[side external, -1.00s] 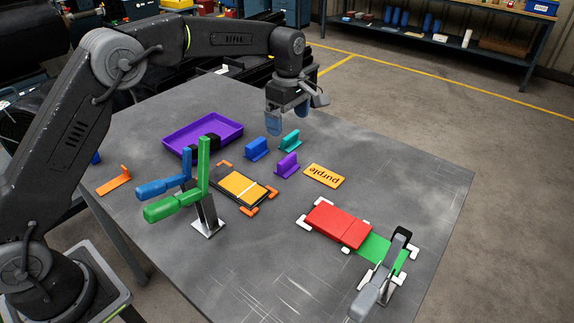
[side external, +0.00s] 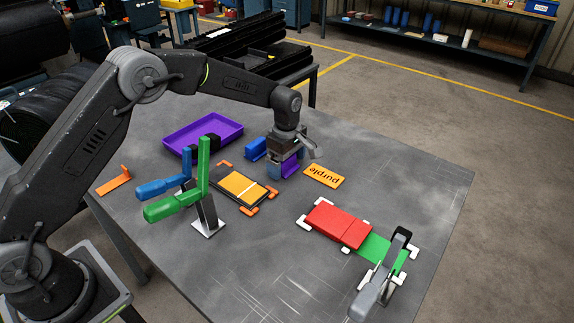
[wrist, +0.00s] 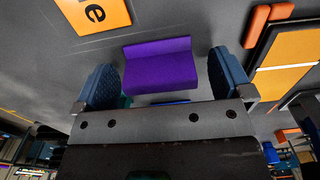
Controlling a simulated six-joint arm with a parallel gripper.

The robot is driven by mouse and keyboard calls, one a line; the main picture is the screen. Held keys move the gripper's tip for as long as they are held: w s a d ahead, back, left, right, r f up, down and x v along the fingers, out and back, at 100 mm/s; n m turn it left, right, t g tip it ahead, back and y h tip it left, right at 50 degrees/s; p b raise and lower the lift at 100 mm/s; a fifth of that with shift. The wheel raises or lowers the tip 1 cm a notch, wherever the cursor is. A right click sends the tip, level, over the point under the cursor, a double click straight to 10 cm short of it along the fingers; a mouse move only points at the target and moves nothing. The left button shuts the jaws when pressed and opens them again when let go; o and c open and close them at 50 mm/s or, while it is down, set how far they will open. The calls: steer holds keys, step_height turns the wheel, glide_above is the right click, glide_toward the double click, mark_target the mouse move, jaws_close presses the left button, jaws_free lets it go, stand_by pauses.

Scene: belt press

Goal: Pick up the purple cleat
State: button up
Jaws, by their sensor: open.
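The purple cleat (side external: 291,165) stands on the grey table and is partly covered by my gripper (side external: 283,170) in the side view. In the wrist view the purple cleat (wrist: 160,65) lies between the two blue fingers of my gripper (wrist: 161,66). The fingers are open, with a gap showing on each side of the cleat. My gripper is down low at the cleat. Whether the fingertips touch the table cannot be told.
A blue cleat (side external: 255,148) stands just left of my gripper. The teal cleat is mostly hidden behind it. An orange "purple" card (side external: 324,175) lies to the right. A purple tray (side external: 203,134), an orange belt piece (side external: 243,187) and upright handles (side external: 203,165) are to the left.

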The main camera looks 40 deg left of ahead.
steer(key=shift+c, duration=0.4)
steer(key=c, duration=0.9)
steer(key=shift+r, duration=0.1)
steer(key=shift+c, duration=0.2)
step_height(320, 180, up, 4)
steer(key=shift+w+r, duration=0.1)
steer(key=s+a+r, duration=0.4)
steer(key=a+r, duration=0.2)
steer(key=a, duration=0.4)
steer(key=shift+s+a+r, duration=0.3)
steer(key=shift+a, duration=0.1)
